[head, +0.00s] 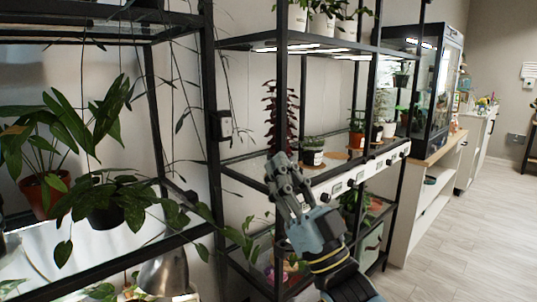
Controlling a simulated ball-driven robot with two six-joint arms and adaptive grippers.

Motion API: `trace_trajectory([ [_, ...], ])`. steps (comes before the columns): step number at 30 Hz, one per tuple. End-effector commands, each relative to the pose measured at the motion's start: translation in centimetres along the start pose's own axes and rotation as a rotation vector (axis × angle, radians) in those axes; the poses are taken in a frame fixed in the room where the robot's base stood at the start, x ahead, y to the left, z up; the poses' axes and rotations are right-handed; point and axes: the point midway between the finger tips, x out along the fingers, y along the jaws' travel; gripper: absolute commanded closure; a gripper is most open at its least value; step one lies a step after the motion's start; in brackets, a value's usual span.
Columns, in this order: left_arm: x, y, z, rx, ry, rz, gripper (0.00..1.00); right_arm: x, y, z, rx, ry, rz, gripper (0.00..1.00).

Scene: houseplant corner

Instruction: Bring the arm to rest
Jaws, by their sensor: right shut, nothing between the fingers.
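My right gripper (279,165) is raised in front of the middle black shelf rack, its fingers pointing up and slightly left. Its fingers are shut with nothing between them. The fingertips overlap the middle shelf in the picture, just left of a small potted plant (312,151); I cannot tell how far apart they are in depth. My right arm comes in from the bottom of the picture, a little right of centre. My left gripper is not in view.
A plant in a terracotta pot (45,192) and a trailing plant in a dark pot (105,213) stand at left. A glass cabinet (437,90) stands on a white unit at right. A metal lamp shade (166,275) is at lower left. The wooden floor (470,235) at right is clear.

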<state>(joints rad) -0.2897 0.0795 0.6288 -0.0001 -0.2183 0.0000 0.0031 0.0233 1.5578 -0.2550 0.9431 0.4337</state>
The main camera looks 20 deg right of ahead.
Motion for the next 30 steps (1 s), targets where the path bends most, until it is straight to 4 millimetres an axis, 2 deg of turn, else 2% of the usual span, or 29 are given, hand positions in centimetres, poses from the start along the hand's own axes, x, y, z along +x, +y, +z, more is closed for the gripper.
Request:
trace_trajectory([
  [3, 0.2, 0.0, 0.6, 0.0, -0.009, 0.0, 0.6, -0.8, 0.0, -0.2, 0.0, 0.001, -0.001, 1.0],
  [10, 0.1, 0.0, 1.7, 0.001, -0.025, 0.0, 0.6, -1.0, 0.0, -0.3, 0.0, 0.002, 0.0, 1.0],
  [19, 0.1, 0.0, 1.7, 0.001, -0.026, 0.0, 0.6, -1.0, 0.0, -0.3, 0.0, 0.001, 0.0, 1.0],
  [22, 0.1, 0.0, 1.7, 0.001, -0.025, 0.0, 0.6, -1.9, -0.1, 0.0, 0.004, -0.017, 0.004, 1.0],
  [23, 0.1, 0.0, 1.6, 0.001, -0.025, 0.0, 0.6, -2.6, -0.2, 0.3, 0.006, -0.032, 0.007, 1.0],
  [26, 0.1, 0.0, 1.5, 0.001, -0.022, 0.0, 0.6, -6.4, 0.1, 2.9, 0.027, -0.133, 0.038, 1.0],
  [29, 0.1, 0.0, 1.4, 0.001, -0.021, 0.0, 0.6, -12.2, 0.8, 7.3, 0.046, -0.319, 0.111, 1.0],
  [30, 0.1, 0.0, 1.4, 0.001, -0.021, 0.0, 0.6, -15.1, 1.2, 9.2, 0.05, -0.408, 0.145, 1.0],
])
